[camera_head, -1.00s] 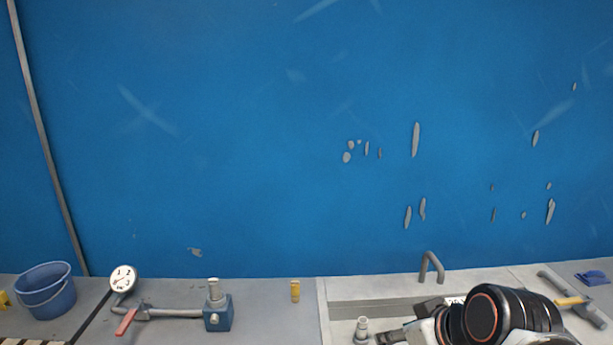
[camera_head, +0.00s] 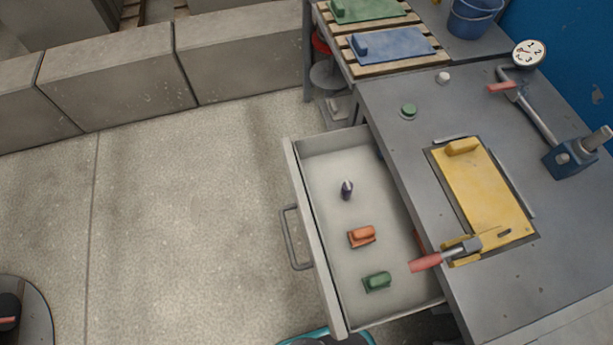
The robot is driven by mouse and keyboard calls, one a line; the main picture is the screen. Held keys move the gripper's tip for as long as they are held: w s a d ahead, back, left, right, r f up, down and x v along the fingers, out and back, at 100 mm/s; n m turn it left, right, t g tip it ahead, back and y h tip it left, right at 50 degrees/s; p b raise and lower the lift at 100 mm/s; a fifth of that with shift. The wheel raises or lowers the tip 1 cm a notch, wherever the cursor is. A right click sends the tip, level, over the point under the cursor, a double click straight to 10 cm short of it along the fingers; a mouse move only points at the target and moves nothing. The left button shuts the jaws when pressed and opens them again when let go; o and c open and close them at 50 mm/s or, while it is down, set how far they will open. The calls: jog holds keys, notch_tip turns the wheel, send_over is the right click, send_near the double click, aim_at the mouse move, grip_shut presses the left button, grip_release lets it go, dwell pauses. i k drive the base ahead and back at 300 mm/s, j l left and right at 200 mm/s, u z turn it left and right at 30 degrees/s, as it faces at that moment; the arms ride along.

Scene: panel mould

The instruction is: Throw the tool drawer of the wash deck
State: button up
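A pale drawer (camera_head: 316,249) stands pulled out from under the grey bench (camera_head: 411,97), its grey bar handle (camera_head: 289,238) facing left over the floor. Inside lie a small dark cylinder (camera_head: 346,190), an orange block (camera_head: 361,236) and a green block (camera_head: 377,282), apart from one another. I cannot tell from this view whether this is the tool drawer of the wash deck. My gripper is not in view.
On the bench, a yellow panel (camera_head: 486,194) lies in a frame beside a red-handled clamp (camera_head: 428,262). A dial gauge (camera_head: 529,53) and blue bucket (camera_head: 474,18) stand farther back. Concrete blocks (camera_head: 115,75) line the far side.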

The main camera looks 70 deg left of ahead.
aim_at(317, 167)
jog(key=u, duration=2.75)
jog(key=k+j+u, duration=0.2)
jog(key=j+u, duration=0.2)
jog(key=j, duration=0.2)
jog(key=j+u, duration=0.2)
jog(key=j, duration=0.15)
jog(key=k, duration=0.05)
